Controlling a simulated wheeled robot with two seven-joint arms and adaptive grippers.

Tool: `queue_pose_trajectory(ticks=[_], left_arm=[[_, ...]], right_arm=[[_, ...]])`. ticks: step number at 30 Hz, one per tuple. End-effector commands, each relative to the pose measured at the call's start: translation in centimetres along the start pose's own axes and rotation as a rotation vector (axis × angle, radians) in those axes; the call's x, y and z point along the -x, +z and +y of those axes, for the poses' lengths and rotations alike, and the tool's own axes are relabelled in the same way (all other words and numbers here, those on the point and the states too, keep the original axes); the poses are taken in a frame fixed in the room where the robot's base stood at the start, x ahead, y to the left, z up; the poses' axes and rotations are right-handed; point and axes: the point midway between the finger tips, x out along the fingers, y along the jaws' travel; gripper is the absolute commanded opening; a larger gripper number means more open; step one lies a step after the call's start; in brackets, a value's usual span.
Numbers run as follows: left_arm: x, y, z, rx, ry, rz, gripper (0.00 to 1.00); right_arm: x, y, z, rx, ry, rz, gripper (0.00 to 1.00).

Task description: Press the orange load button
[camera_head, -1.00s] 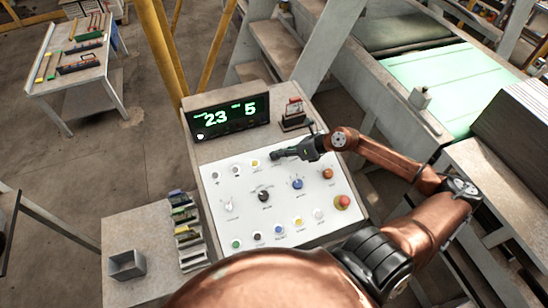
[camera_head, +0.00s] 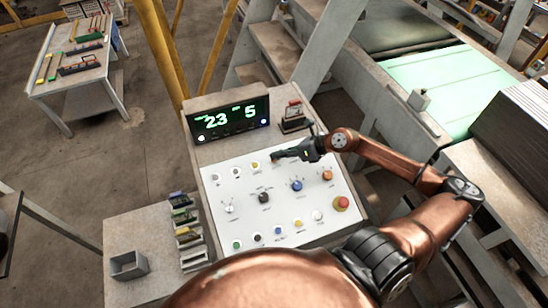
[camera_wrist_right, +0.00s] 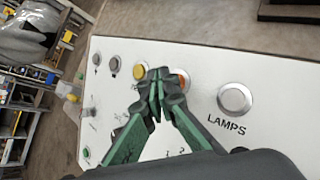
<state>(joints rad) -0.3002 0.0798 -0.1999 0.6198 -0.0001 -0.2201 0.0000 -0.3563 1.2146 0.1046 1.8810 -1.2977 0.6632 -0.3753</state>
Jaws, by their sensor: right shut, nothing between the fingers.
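My right gripper (camera_head: 276,156) is shut and empty, with its tips low over the top row of the white control panel. In the right wrist view the closed green-and-dark fingers (camera_wrist_right: 160,74) partly cover an orange button (camera_wrist_right: 183,77), and its right part shows just beside the tips. I cannot tell whether they touch it. Its label is hidden. A yellow button (camera_wrist_right: 140,71) is on the left of the fingers and a grey button marked LAMPS (camera_wrist_right: 235,97) on the right. My left gripper is not in view.
The panel (camera_head: 232,185) also carries several knobs and buttons, including a blue knob (camera_head: 297,185), an orange knob (camera_head: 327,175) and a red stop button (camera_head: 341,203). A display (camera_head: 230,118) reading 23 and 5 stands behind. A conveyor (camera_head: 450,85) is at right.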

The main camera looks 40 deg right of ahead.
Motion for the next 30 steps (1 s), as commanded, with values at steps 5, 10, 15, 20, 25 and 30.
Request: queue_pose_trajectory(ticks=[5, 10, 15, 20, 25, 30], left_arm=[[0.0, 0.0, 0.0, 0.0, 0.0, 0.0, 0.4], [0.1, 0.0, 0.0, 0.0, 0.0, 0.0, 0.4], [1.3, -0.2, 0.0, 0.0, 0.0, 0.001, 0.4], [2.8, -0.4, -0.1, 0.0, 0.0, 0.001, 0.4], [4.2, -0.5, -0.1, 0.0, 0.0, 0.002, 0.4], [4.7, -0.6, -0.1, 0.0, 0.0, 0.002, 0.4]], right_arm=[[0.0, 0.0, 0.0, 0.0, 0.0, 0.0, 0.0], [0.1, 0.1, 0.1, 0.0, 0.0, 0.0, 0.0], [0.9, 0.8, 0.7, 0.0, 0.0, -0.001, 0.0], [2.1, 1.6, 1.5, 0.001, 0.0, -0.001, 0.0], [3.2, 2.4, 2.3, 0.0, 0.0, 0.0, 0.0], [3.6, 2.7, 2.6, 0.0, 0.0, 0.0, 0.0]])
